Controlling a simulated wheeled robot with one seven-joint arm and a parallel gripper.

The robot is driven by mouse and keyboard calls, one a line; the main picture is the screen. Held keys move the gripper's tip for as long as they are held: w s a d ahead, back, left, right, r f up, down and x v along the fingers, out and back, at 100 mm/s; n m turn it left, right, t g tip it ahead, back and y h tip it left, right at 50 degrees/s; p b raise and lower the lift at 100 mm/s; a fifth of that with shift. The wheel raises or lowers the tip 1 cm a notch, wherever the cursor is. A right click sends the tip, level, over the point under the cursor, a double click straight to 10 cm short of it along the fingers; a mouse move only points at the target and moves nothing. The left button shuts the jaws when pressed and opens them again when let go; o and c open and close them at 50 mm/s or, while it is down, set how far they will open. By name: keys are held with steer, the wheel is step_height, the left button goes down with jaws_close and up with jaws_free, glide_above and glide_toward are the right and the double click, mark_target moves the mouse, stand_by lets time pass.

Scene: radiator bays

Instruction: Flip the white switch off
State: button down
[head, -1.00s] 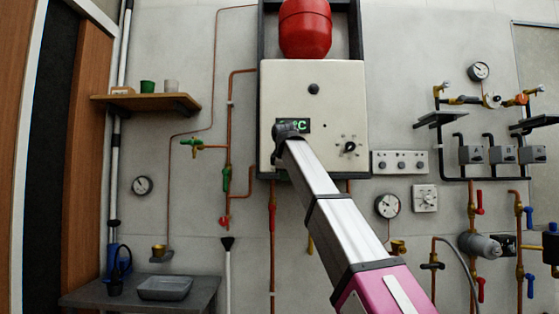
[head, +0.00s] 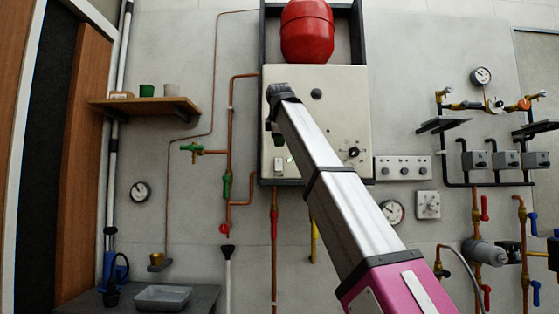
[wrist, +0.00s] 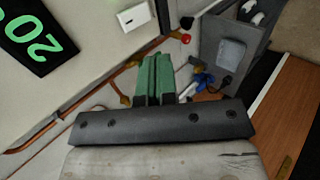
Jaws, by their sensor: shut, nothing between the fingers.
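The white switch (head: 278,164) is a small pale plate low on the left of the cream boiler panel (head: 335,95). It also shows near the top of the wrist view (wrist: 131,17), with a small dark mark on it; I cannot tell its position. My gripper (head: 275,136) is in front of the panel's left edge, above the switch in the head view. In the wrist view its green fingers (wrist: 154,72) are together and empty, apart from the switch. The arm covers part of the panel in the head view.
A green digital display (wrist: 35,40) is close by in the wrist view. A black knob (head: 353,152) is at the panel's lower right. A red tank (head: 307,32) is above. Copper pipes with a green valve (head: 192,148) run left of the panel, below a wooden shelf (head: 150,105).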

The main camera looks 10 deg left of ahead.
mark_target(279, 168)
steer(key=x, duration=0.7)
steer(key=w+r+x, duration=0.1)
steer(key=x, duration=0.3)
steer(key=shift+w+a+f, duration=0.2)
steer(key=shift+w, duration=0.05)
steer(key=shift+w+a+f, duration=0.15)
steer(key=shift+w+f, duration=0.05)
steer(key=shift+w, duration=0.6)
steer(key=shift+f+t, duration=0.2)
steer(key=shift+t, duration=0.1)
steer(key=shift+w+r, duration=0.1)
steer(key=shift+w, duration=0.05)
steer(key=shift+r, duration=0.2)
